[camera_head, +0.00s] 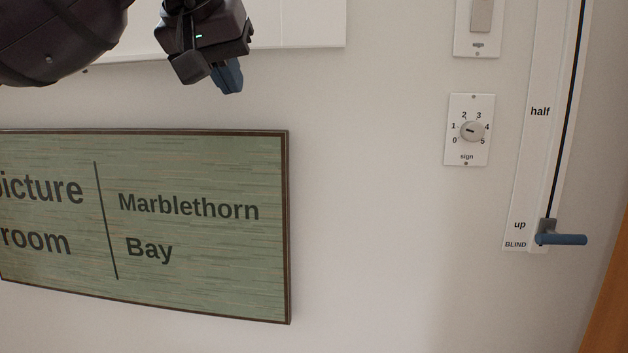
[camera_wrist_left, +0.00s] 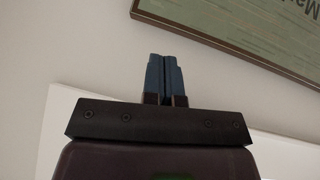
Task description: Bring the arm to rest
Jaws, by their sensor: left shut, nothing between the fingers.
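My left gripper (camera_head: 228,78) comes in from the top left in the head view, in front of the wall and above the green sign. Its blue fingers (camera_wrist_left: 165,80) are together in the left wrist view, with nothing between them. It touches nothing that I can see. My left arm's dark, rounded link shows at the top left of the head view. My right gripper is not in view.
A green sign (camera_head: 200,286) reading "Marblethorn Bay" hangs on the wall. To the right are a numbered dial (camera_head: 472,131), a switch plate (camera_head: 477,45) above it, and a blind slider with a blue handle (camera_head: 563,239) at "up". Bare wall lies between sign and dial.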

